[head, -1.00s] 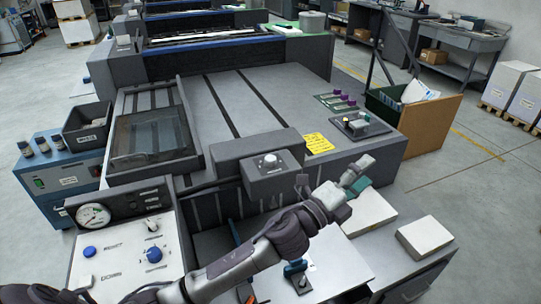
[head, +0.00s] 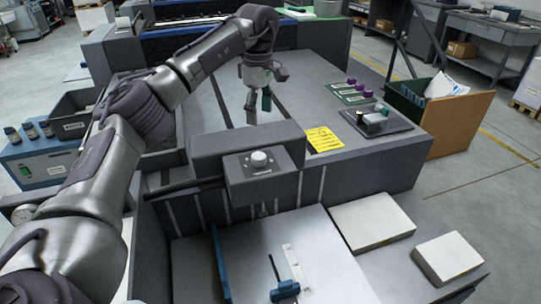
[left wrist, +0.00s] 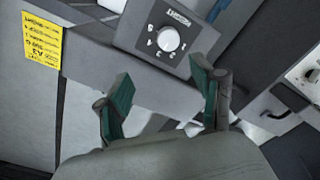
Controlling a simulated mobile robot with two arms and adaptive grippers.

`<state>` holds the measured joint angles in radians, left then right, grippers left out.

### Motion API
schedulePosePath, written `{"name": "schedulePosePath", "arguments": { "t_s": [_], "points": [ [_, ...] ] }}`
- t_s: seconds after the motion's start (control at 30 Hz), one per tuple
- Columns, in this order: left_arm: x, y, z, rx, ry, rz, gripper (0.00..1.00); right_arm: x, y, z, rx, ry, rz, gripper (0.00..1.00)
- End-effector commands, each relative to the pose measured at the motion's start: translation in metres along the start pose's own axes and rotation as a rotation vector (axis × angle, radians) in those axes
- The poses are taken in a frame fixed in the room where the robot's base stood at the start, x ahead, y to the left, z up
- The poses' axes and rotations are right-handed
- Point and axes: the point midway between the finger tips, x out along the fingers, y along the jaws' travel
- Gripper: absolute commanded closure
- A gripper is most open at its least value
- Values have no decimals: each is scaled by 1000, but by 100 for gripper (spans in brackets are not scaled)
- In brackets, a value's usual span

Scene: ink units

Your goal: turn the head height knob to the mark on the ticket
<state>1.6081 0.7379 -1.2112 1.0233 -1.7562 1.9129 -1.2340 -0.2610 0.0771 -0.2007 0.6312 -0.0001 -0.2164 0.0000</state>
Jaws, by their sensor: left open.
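The head height knob (head: 259,159) is a round white knob on the front of a dark grey box on the machine's head. In the left wrist view the white knob (left wrist: 168,39) sits on a dark plate with digits around it; its exact setting is hard to read. The yellow ticket (head: 324,139) lies on the machine's grey top, right of the box; it also shows in the left wrist view (left wrist: 43,43), too small to read fully. My left gripper (head: 259,106) is open and empty above the grey bed, behind the box and apart from the knob. My right gripper is not in view.
White paper stacks (head: 372,221) lie at the front right. A white board (head: 330,255) with blue guides is below the knob. A green bin (head: 407,105) stands beyond.

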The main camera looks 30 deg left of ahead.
Motion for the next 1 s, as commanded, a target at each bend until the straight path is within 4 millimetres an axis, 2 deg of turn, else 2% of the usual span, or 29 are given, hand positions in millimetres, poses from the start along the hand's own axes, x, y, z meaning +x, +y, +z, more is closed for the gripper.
{"name": "schedulePosePath", "arguments": {
  "t_s": [0.1, 0.3, 0.4, 0.47, 0.7, 0.83, 1.0],
  "points": [
    [8, -1, -1, 0, 3, -4, 33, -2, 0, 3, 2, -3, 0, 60],
    [46, -2, -1, -1, 1, -6, 33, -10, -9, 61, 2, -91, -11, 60],
    [68, -1, 0, 0, 0, -5, 33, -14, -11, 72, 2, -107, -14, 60],
    [80, -2, 0, 0, -1, -5, 33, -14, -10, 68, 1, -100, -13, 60],
    [120, -1, 0, 0, -1, -3, 33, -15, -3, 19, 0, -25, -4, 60],
    [130, -1, 1, 0, -1, -1, 33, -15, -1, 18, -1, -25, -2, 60],
    [135, -1, 1, 0, -2, 0, 33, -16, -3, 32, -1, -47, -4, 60]
  ]
}}
